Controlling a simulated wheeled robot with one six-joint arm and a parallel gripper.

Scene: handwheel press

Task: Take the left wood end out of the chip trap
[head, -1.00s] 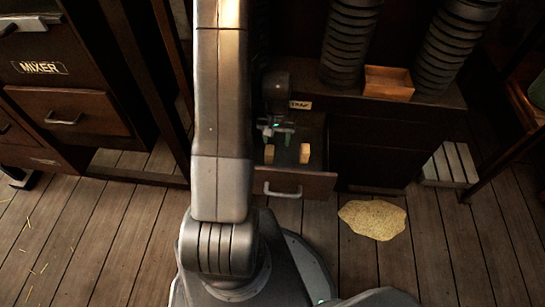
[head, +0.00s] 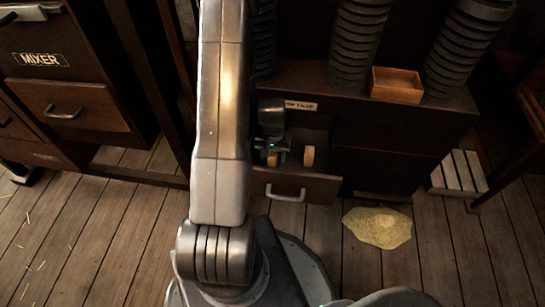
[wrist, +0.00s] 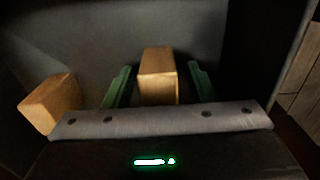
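The chip trap is an open drawer (head: 300,188) with a pale handle, low in the dark cabinet. Two light wood ends are in it. The right wood end (head: 308,156) stands clear in the head view and shows at the left in the wrist view (wrist: 50,103). The left wood end (wrist: 157,78) is mostly hidden behind my gripper (head: 272,154) in the head view. In the wrist view it stands between the two green fingers of my gripper (wrist: 159,86), with a gap on each side. My gripper is open and low in the drawer.
A label (head: 300,106) is on the cabinet above the drawer. A small wooden box (head: 396,85) sits on the ledge among dark ribbed columns. A sawdust pile (head: 377,228) and a pale slatted stack (head: 460,173) are on the floor to the right.

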